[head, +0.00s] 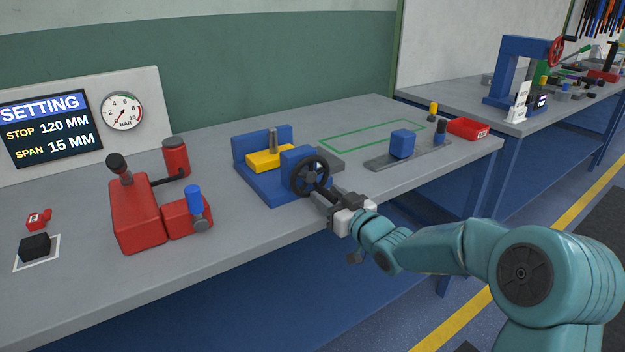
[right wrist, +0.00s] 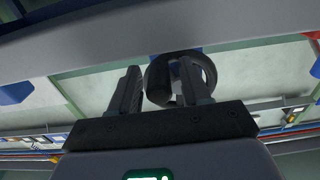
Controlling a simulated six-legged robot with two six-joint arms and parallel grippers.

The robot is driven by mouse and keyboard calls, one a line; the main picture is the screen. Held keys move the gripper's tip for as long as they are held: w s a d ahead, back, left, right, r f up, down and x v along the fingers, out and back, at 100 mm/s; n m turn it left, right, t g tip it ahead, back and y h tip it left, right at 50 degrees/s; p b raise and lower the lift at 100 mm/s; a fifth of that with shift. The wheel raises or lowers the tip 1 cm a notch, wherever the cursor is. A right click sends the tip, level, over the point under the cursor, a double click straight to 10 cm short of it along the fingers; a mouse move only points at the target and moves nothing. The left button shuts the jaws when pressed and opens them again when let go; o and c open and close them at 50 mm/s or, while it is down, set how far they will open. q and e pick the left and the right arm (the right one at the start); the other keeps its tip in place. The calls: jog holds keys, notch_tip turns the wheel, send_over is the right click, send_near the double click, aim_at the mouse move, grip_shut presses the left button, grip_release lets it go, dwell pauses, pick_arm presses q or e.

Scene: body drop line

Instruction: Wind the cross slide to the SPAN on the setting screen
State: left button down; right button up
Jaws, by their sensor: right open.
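The cross slide is a blue vise-like block (head: 262,185) with a yellow slide (head: 269,158) carrying a grey pin. Its black handwheel (head: 298,178) faces me on the front right. The setting screen (head: 50,128) reads STOP 120 MM and SPAN 15 MM. My right gripper (head: 321,196) is at the handwheel's lower right rim. In the right wrist view my right gripper (right wrist: 158,72) is open, with a dark cylindrical handle (right wrist: 158,84) showing between its fingers, beside the wheel rim (right wrist: 207,70). I cannot tell whether the fingers touch it. My left gripper is not in view.
A red lever fixture (head: 137,215) stands on the bench to the left, near a black block (head: 35,247). A round gauge (head: 122,112) is on the back panel. To the right are a blue block (head: 402,143) on a grey rail and a red tray (head: 468,128).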

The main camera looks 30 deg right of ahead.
aim_at(301, 193)
grip_shut()
jog(key=shift+s+a+f+b, duration=0.1)
jog(key=shift+a+f+b, duration=0.1)
jog(key=shift+a+b, duration=0.35)
jog(key=shift+a+f+b, duration=0.2)
jog(key=shift+a+b, duration=0.2)
jog(key=shift+b, duration=0.15)
jog(key=shift+a, duration=0.35)
jog(key=shift+r, duration=0.15)
jog(key=shift+a+r+b, duration=0.15)
jog(key=shift+a+b, duration=0.2)
jog(key=shift+a, duration=0.1)
jog(key=shift+s+a+r, duration=0.1)
jog(key=shift+a+r, duration=0.25)
jog(key=shift+a, duration=0.35)
jog(key=shift+r, duration=0.1)
jog(key=shift+a+r, duration=0.1)
